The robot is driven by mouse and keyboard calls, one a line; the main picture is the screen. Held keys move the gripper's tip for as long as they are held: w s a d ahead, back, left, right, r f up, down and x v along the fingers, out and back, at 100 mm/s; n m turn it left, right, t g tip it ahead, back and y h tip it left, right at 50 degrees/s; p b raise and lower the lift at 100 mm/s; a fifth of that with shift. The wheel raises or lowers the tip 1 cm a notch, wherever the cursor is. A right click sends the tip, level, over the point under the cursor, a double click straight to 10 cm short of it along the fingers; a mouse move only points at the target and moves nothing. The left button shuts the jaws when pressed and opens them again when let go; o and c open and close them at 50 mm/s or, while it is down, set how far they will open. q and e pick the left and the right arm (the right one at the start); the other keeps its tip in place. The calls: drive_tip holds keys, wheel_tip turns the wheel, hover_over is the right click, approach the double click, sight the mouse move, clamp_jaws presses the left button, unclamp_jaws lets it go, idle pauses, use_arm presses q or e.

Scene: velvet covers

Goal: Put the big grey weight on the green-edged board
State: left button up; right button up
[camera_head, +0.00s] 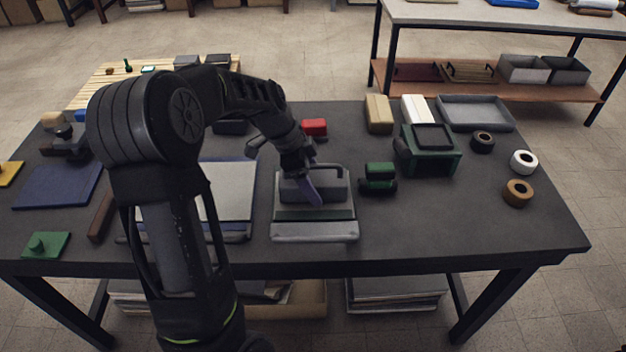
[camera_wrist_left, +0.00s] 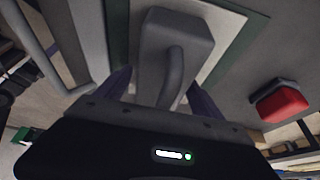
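The big grey weight (camera_head: 330,188), a block with a raised handle, sits over the green-edged board (camera_head: 340,214) at the middle of the dark table. In the left wrist view the weight (camera_wrist_left: 190,28) shows inside the pale board's (camera_wrist_left: 228,70) dark green edges, and it appears to rest there. My left gripper (camera_head: 312,188) is at the weight's handle. Its two purple fingers (camera_wrist_left: 160,92) stand apart on either side of the handle (camera_wrist_left: 174,68), with gaps showing. The lower finger ends are partly hidden. My right gripper is out of view.
A red-topped object (camera_head: 314,127) stands behind the board. Pale sheets (camera_head: 232,190) lie left. The table's front right is clear.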

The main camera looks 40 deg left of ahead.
use_arm(q)
drive_tip(key=shift+r, duration=0.15)
drive_tip(key=v, duration=1.2)
idle(0.7)
